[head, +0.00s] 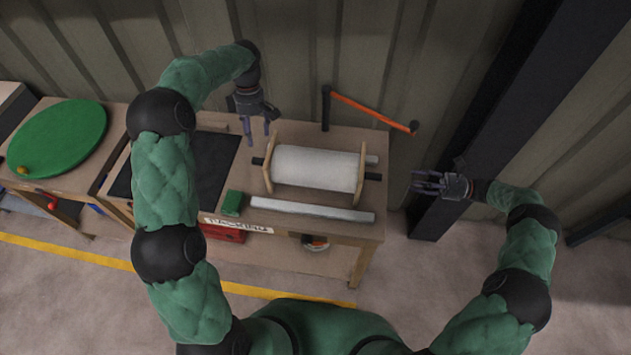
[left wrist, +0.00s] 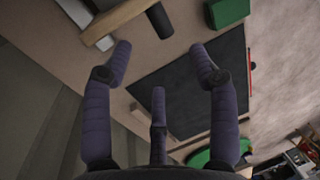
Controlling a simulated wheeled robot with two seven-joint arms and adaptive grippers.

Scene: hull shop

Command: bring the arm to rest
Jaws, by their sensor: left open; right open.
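My left gripper (head: 258,128) is open and empty, fingers pointing down, above the back of the packing bench (head: 337,229). It is left of the white roll (head: 315,168) in its wooden stand and near the black mat (head: 214,165). In the left wrist view the gripper (left wrist: 162,62) shows spread fingers with nothing between them, over bare bench top beside the black mat (left wrist: 195,85). My right gripper (head: 425,183) is open and empty, to the right of the bench, its fingers pointing left. The floor below it is clear.
A green block (head: 232,203) and a long pale bar (head: 312,208) lie along the bench front. An orange bar (head: 370,112) on a dark post stands at the back. A dark column (head: 490,125) rises behind my right gripper. A green disc (head: 58,136) lies at far left.

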